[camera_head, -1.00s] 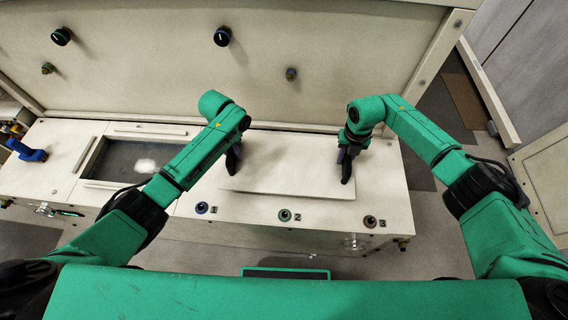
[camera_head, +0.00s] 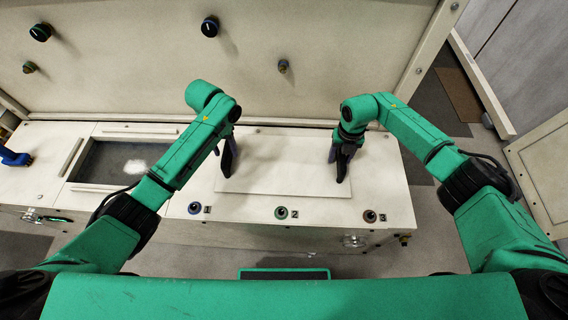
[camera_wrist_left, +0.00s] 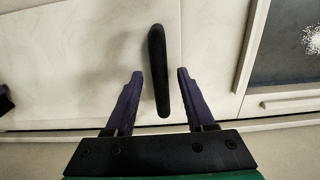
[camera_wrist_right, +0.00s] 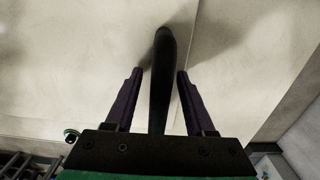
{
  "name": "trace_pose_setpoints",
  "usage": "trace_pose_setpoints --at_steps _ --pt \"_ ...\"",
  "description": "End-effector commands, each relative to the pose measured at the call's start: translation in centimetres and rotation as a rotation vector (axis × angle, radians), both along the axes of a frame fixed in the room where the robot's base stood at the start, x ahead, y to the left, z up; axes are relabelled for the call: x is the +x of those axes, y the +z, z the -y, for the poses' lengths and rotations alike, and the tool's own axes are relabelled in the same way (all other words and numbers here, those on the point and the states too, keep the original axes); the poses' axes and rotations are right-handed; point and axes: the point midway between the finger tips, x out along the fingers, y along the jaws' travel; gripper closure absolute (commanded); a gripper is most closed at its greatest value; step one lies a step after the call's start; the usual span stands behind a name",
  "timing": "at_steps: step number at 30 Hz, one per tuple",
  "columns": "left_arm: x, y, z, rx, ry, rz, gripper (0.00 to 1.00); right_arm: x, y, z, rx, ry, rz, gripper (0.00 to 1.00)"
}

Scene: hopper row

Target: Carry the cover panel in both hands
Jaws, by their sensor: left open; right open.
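The cover panel (camera_head: 285,172) is a flat white plate lying on the white counter. A dark bar handle stands near each end of it. My left gripper (camera_head: 228,160) is over the panel's left end. In the left wrist view the dark handle (camera_wrist_left: 158,70) lies between its two open purple fingers, with gaps on both sides. My right gripper (camera_head: 342,162) is over the panel's right end. In the right wrist view the other handle (camera_wrist_right: 163,80) runs between its open fingers, its near end hidden by the gripper body. Neither gripper is closed on a handle.
A rectangular opening (camera_head: 84,160) with a raised frame is in the counter left of the panel. A blue object (camera_head: 14,157) sits at the far left. Numbered knobs (camera_head: 281,212) line the front edge. An upright back panel (camera_head: 320,40) with knobs stands behind the counter.

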Motion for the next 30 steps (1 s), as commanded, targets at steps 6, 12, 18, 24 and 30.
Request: trace_pose_setpoints --at_steps 6,12,18,24,30 --pt "0.0 5.9 0.0 0.0 0.0 0.005 0.45 0.0 0.0 0.0 0.0 0.0 0.0 0.45" --pt "0.0 8.0 0.0 0.0 0.001 0.001 0.45 0.0 0.2 0.0 0.0 0.0 0.001 0.45" --pt "0.0 8.0 0.0 0.0 0.001 0.001 0.45 0.2 3.9 0.1 0.0 0.001 0.006 0.45" --pt "0.0 8.0 0.0 0.001 0.001 0.001 0.45 0.1 9.3 0.1 -0.001 0.001 0.005 0.45" --pt "0.0 8.0 0.0 0.001 0.001 0.001 0.45 0.0 11.9 0.1 -0.001 -0.001 0.001 0.45"
